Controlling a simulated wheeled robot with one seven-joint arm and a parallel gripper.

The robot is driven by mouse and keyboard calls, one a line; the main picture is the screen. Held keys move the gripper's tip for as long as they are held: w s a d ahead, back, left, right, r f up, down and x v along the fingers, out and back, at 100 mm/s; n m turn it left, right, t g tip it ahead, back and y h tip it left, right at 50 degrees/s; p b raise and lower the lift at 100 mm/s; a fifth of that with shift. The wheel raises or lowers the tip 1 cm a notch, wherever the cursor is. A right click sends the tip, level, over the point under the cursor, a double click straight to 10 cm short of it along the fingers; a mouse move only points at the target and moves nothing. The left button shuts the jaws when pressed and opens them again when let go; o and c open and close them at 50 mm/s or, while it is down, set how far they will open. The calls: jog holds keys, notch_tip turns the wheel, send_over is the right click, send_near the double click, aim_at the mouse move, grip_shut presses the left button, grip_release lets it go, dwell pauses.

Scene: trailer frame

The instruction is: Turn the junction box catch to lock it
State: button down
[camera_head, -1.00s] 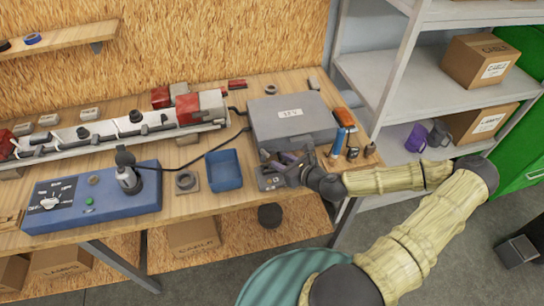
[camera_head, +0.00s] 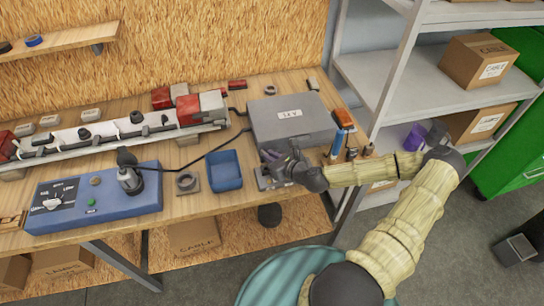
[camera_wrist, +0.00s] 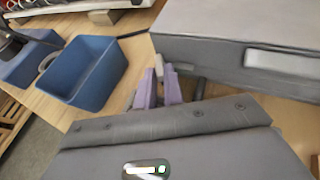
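The junction box (camera_head: 287,128) is a closed grey box with a white label on its lid, standing on the workbench. Its grey side and label also show in the wrist view (camera_wrist: 215,52). My gripper (camera_head: 268,156) is low at the front left of the box. In the wrist view its purple fingers (camera_wrist: 159,82) point at the lower part of the box, close together. A small pale piece (camera_wrist: 160,63) shows at the fingertips; it may be the catch, but I cannot tell whether the fingers hold it. The catch is not clearly visible in the head view.
A blue open bin (camera_head: 224,171) stands left of my gripper, beside a blue control panel (camera_head: 92,197) with a plugged-in cable. A blue cylinder (camera_head: 338,142) and small parts stand right of the box. Grey shelving (camera_head: 420,85) is at the right.

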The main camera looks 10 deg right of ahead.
jog(key=shift+w+d+y, duration=0.1)
jog(key=shift+y, duration=0.2)
jog(key=shift+w+d+n+g+y+b, duration=0.15)
jog(key=shift+n+g+y+b, duration=0.15)
jog(key=shift+n+y+b, duration=0.15)
jog(key=shift+w+d+n+g+y+b, duration=0.15)
jog(key=shift+n+g+y+b, duration=0.2)
jog(key=shift+n, duration=0.2)
jog(key=shift+w+d+n+g+y+b, duration=0.2)
jog(key=shift+n+g+y+b, duration=0.15)
jog(key=shift+n+g+y, duration=0.3)
jog(key=shift+w+d+n+g+y+b, duration=0.15)
jog(key=shift+n+g+y+b, duration=0.25)
jog(key=shift+n+y, duration=0.25)
jog(key=shift+s, duration=0.1)
jog(key=c, duration=1.5)
grip_release()
